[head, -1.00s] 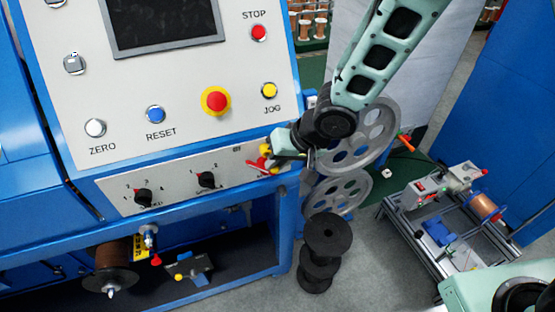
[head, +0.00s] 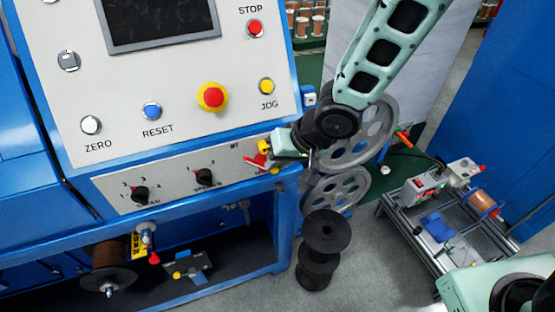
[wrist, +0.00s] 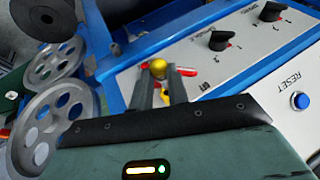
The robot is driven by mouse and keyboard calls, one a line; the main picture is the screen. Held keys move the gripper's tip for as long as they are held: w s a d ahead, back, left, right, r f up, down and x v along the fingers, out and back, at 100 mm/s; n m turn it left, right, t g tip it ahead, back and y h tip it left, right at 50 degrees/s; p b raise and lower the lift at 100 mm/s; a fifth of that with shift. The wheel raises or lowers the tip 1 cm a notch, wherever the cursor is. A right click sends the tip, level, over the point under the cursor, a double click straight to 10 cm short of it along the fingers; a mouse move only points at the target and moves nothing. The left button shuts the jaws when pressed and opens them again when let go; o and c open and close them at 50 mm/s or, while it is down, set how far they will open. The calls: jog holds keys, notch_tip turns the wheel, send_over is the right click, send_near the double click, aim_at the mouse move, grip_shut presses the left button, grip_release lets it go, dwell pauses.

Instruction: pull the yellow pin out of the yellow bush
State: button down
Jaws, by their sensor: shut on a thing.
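A round yellow knob, which looks like the head of the yellow pin (wrist: 158,67), sits at the tips of my gripper (wrist: 160,84) in the wrist view. The gripper's two fingers are closed on it. In the head view, my gripper (head: 273,152) is at the lower right corner of the control panel, with yellow (head: 264,146) and red parts (head: 261,160) at its tip. Red pieces (wrist: 187,71) also show just behind the knob in the wrist view. The yellow bush cannot be made out, and the pin's shaft is hidden.
The panel (head: 180,180) with black knobs (head: 140,195) lies left of my gripper. Grey spoked pulleys (head: 336,190) stand close on the right. Black stacked spools (head: 325,232) are below. A small cart (head: 440,215) stands on open floor at the right.

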jog(key=shift+s+d+b, duration=0.3)
jog(key=shift+s+b, duration=0.15)
jog(key=shift+s, duration=0.55)
jog(key=shift+s+d+b, duration=0.25)
jog(key=shift+s+b, duration=0.15)
jog(key=shift+s, duration=0.55)
